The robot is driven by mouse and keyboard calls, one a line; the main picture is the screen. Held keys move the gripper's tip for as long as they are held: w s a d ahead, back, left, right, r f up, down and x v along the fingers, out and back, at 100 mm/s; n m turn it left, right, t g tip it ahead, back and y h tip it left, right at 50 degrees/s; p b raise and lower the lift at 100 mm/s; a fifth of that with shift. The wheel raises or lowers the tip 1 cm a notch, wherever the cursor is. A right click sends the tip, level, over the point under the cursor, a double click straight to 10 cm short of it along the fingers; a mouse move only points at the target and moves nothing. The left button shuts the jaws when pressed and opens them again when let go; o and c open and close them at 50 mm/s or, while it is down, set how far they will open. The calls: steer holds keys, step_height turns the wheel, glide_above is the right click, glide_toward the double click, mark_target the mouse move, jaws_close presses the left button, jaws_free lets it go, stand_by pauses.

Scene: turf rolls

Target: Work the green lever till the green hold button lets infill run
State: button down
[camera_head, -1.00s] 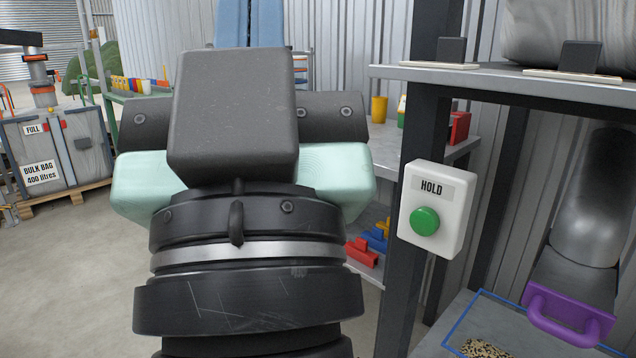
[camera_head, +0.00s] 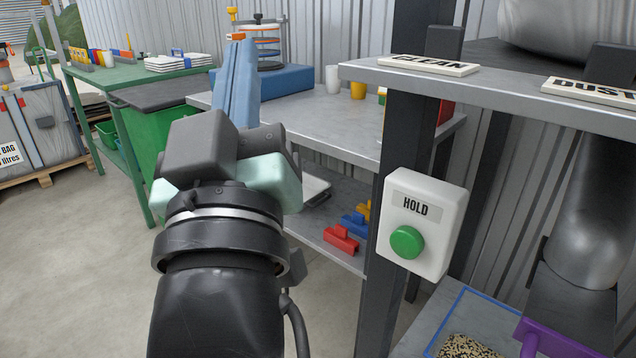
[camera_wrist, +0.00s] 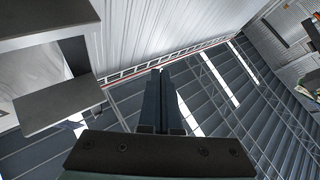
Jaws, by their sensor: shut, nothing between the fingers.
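The green hold button (camera_head: 407,242) sits on a white box marked HOLD (camera_head: 428,205), fixed to a dark post. I see no green lever in either view. Speckled granules, perhaps infill (camera_head: 465,347), lie on a grey surface at the lower right, inside a blue outline. My gripper (camera_head: 240,45) is left of the hold box, its blue fingers together and pointing up, with nothing between them. In the wrist view the closed fingers (camera_wrist: 158,72) point toward the ceiling.
A purple handle (camera_head: 550,343) is at the lower right, below a grey chute (camera_head: 597,215). A shelf (camera_head: 500,97) with CLEAN and DUST signs juts above the hold box. A grey workbench (camera_head: 330,125) stands behind my gripper. Open floor (camera_head: 90,260) lies left.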

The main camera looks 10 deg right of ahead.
steer(key=w+f+n+g+h+p, duration=0.2)
steer(key=w+f+n+g+p, duration=0.25)
steer(key=w+f+p, duration=0.2)
steer(key=n+g+h+p, duration=0.8)
steer(key=n+h+p, duration=0.2)
steer(key=n+p, duration=0.85)
glide_toward(403, 246)
steer(key=v, duration=0.7)
steer(key=shift+s+r+b, duration=0.1)
steer(key=shift+s+b, duration=0.05)
steer(key=shift+b, duration=0.35)
steer(key=x, duration=1.4)
